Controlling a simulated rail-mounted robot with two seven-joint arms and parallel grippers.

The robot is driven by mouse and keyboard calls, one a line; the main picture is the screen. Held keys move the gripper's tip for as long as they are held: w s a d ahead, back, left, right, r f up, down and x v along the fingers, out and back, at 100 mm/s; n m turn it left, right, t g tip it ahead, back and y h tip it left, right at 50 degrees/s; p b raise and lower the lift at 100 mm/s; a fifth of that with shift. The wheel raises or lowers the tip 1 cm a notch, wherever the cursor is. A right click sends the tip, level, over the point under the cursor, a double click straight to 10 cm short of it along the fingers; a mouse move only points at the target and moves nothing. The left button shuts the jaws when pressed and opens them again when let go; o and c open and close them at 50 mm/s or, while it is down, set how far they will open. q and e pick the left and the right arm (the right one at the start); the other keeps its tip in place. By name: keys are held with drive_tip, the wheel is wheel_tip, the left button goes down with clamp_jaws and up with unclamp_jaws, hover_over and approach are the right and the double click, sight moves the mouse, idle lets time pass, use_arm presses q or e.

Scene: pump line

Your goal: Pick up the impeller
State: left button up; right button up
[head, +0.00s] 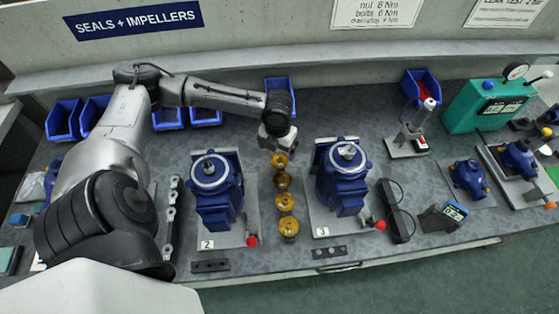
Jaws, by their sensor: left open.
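Several brass-coloured impellers stand in a row between two blue pumps on the bench; the nearest impeller (288,227) is at the front and the farthest impeller (279,160) is at the back. My left gripper (279,150) is open and points down at the back end of the row, right over the farthest impeller. Its fingertips are small and partly hidden, so I cannot tell whether they touch the impeller. My right gripper does not show.
A blue pump on plate 2 (216,195) stands left of the row and a blue pump on plate 3 (342,180) stands right of it. Blue bins (63,120) line the back. A teal tester (482,105) stands at the right.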

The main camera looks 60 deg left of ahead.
sight(279, 159)
use_arm(q)
drive_tip(key=f+b, duration=0.2)
drive_tip(key=f, duration=0.2)
drive_tip(key=shift+d+f, duration=0.1)
drive_tip(key=shift+d, duration=0.1)
drive_tip(key=shift+f, duration=0.5)
drive_tip(key=shift+r, duration=0.1)
